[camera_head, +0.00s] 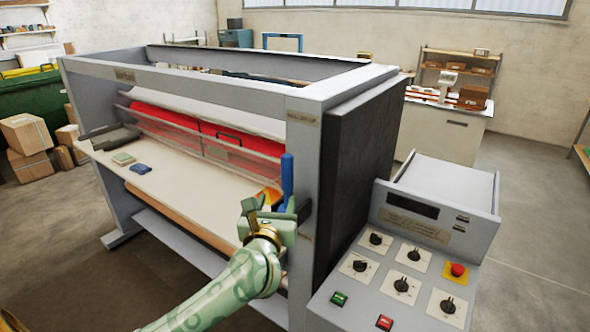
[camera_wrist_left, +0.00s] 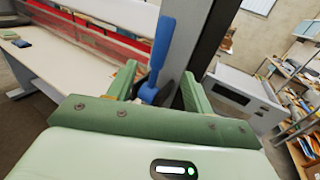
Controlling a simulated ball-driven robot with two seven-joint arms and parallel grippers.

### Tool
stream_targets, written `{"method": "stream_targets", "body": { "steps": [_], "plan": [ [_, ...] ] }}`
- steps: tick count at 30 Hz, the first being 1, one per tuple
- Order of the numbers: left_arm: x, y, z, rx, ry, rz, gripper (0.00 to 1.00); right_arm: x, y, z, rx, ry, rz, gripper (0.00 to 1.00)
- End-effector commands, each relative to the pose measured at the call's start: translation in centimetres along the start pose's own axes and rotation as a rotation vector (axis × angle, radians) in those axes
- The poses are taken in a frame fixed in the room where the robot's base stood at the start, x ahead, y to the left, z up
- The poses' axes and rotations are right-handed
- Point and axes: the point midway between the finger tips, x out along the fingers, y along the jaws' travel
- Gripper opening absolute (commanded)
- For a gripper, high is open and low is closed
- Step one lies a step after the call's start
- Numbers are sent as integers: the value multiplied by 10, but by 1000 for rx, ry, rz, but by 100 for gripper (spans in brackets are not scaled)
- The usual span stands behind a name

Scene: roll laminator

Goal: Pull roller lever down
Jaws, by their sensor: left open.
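The roller lever (camera_head: 287,178) is a blue upright handle on the right front post of the grey laminator (camera_head: 304,153). It also shows in the left wrist view (camera_wrist_left: 163,42), where its lower part lies between the two green fingers. My left gripper (camera_head: 270,207) is at the lever's lower end in the head view, with its fingers apart. In the left wrist view the left gripper (camera_wrist_left: 152,88) is open, one finger on each side of the lever. I cannot tell whether either finger touches it. My right gripper is not in view.
A control panel (camera_head: 405,255) with knobs and a red emergency button (camera_head: 457,271) stands to the right of the laminator. The laminator's bed (camera_head: 185,185) holds small pads on the left. Cardboard boxes (camera_head: 27,134) lie at far left. The floor at right is clear.

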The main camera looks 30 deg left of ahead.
Motion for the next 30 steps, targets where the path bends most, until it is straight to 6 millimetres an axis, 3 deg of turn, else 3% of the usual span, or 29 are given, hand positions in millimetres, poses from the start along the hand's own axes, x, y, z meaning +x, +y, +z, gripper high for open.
{"method": "stream_targets", "body": {
  "steps": [5,12,18,24,30],
  "plan": [
    [30,0,3,3,-3,2,51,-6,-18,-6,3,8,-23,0],
    [93,0,3,5,-4,3,51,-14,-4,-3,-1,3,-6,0],
    [135,1,3,6,-4,2,51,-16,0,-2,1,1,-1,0],
    [155,0,1,7,-4,0,51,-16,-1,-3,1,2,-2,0],
    [158,0,1,6,-4,0,51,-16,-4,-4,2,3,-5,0]
  ]
}}
